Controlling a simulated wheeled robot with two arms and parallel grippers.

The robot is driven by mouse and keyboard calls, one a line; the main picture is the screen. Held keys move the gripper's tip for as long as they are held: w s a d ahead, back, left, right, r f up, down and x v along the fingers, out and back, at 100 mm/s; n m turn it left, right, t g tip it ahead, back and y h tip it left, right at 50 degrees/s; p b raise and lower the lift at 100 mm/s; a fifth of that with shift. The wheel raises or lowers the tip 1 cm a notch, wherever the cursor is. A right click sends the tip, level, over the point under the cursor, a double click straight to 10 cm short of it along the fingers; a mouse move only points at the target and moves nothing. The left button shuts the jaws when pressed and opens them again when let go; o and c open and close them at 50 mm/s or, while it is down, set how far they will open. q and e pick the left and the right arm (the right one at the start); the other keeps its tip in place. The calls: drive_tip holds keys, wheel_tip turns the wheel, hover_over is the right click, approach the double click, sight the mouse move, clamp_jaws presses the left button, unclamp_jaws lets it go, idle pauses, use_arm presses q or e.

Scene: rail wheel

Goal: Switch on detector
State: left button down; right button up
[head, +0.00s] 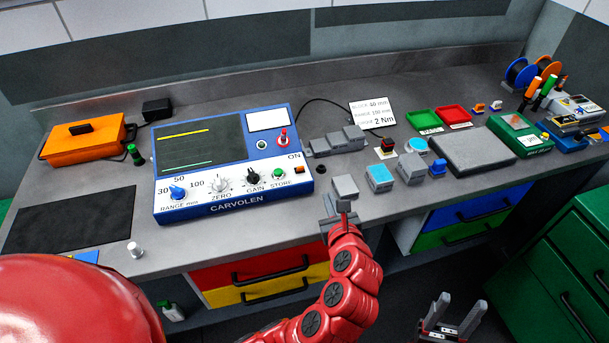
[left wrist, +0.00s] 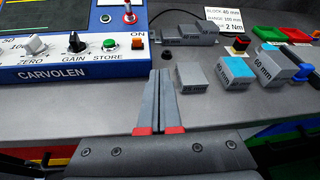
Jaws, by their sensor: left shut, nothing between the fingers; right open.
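The blue CARVOLEN detector (head: 231,207) stands on the bench with a dark screen (head: 200,145). A red-tipped toggle switch (head: 283,138) rises at its right side, above the printed word ON; I cannot tell its position for sure. It also shows at the top of the left wrist view (left wrist: 129,14). An orange square button (head: 299,170) is below it, also seen in the left wrist view (left wrist: 138,42). My left gripper (head: 344,208) is shut and empty, right of the detector and apart from it, by the bench's front edge. My right gripper (head: 452,312) is open and empty, below bench height.
Grey block (head: 345,187) is close to my left gripper, with blue-topped block (head: 379,177) and block (head: 411,168) to its right. Stepped grey blocks (head: 336,141) lie behind. Card (head: 372,112) reads 40 mm, 100 mm, 2 Nm. A dark mat (head: 70,220) lies left of the detector.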

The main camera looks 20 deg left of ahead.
sight(300, 170)
use_arm(q)
drive_tip(key=s, duration=0.1)
drive_tip(key=s+a+g, duration=0.1)
drive_tip(key=s, duration=0.1)
drive_tip(key=shift+a+g+y, duration=0.3)
drive_tip(key=shift+a+y, duration=0.05)
drive_tip(key=shift+y, duration=0.05)
drive_tip(key=shift+w+f, duration=0.1)
drive_tip(key=b+x, duration=0.2)
drive_tip(key=x, duration=0.2)
drive_tip(key=shift+a+f+b, duration=0.1)
drive_tip(key=shift+f+b, duration=0.05)
drive_tip(key=shift+b, duration=0.2)
drive_tip(key=p+x, duration=0.1)
drive_tip(key=x, duration=0.5)
drive_tip(key=shift+p, duration=0.3)
drive_tip(key=shift+w+a+r+p, duration=0.5)
drive_tip(key=shift+w+a+r, duration=0.1)
drive_tip(key=shift+w+r, duration=0.3)
drive_tip(key=shift+w+a, duration=0.35)
drive_tip(key=shift+w, duration=0.2)
